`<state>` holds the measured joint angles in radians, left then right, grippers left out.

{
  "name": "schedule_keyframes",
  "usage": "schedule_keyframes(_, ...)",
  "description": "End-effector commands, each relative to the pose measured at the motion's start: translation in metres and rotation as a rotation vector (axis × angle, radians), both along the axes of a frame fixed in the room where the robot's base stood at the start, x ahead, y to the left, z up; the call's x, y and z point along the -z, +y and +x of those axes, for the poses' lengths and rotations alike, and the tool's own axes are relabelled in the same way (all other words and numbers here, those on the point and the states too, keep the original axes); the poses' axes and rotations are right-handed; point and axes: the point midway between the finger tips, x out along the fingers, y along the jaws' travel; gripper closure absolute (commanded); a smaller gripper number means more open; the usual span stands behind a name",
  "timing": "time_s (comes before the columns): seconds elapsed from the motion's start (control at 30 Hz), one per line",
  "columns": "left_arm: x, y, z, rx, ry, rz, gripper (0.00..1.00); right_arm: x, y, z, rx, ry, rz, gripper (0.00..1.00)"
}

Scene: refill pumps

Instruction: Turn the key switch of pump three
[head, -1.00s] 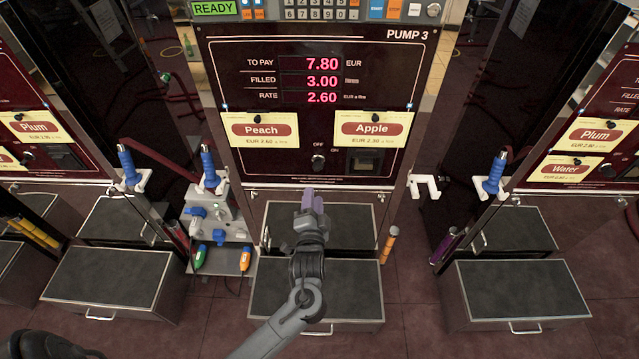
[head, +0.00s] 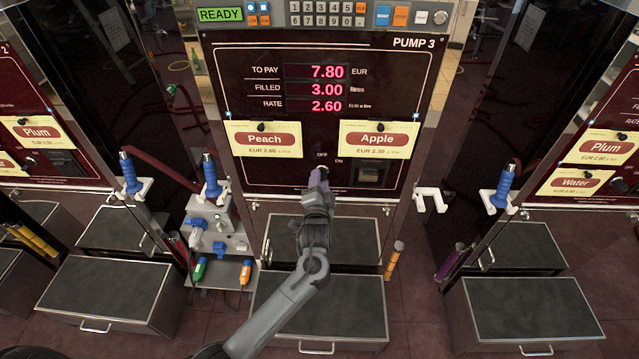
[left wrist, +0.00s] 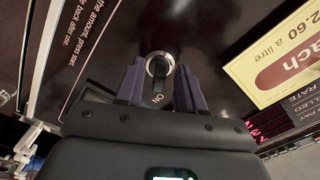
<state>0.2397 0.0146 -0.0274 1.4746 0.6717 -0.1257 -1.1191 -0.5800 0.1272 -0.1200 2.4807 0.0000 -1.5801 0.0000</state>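The pump 3 panel (head: 250,60) is dark red, with a lit display and OFF and ON labels around its key switch (head: 322,169). My left gripper (head: 318,179) is at the switch and hides part of it in the head view. In the left wrist view the key switch (left wrist: 158,65) is a round metal ring with a dark centre, beside the ON label. The two purple fingers of my left gripper (left wrist: 158,82) are apart, one on each side of it, with gaps visible. My right gripper is not in view.
The Peach card (head: 265,139) and Apple card (head: 377,139) hang just above, on either side. A dark slot (head: 369,175) is to the right of the switch. Below stands a grey-topped step (head: 350,300). A white hook (head: 430,199) sticks out at the right.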

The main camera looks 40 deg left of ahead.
Motion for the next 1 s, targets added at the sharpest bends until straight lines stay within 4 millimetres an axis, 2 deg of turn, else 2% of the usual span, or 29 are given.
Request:
schedule_keyframes(0.27, -0.0002, 0.0008, 0.0011, 0.000, 0.000, 0.000, 0.62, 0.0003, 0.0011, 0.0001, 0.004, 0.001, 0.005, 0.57)
schedule_keyframes(0.37, -0.0002, 0.0009, 0.0010, 0.000, 0.000, 0.000, 0.74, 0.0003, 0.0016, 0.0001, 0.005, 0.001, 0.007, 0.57)
schedule_keyframes(0.53, -0.0002, 0.0008, 0.0009, 0.000, 0.000, 0.000, 1.00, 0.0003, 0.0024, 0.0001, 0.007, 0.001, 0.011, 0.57)
schedule_keyframes(1.0, -0.0009, 0.0004, 0.0011, 0.000, -0.032, -0.042, 1.00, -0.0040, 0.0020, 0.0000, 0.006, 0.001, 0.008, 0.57)
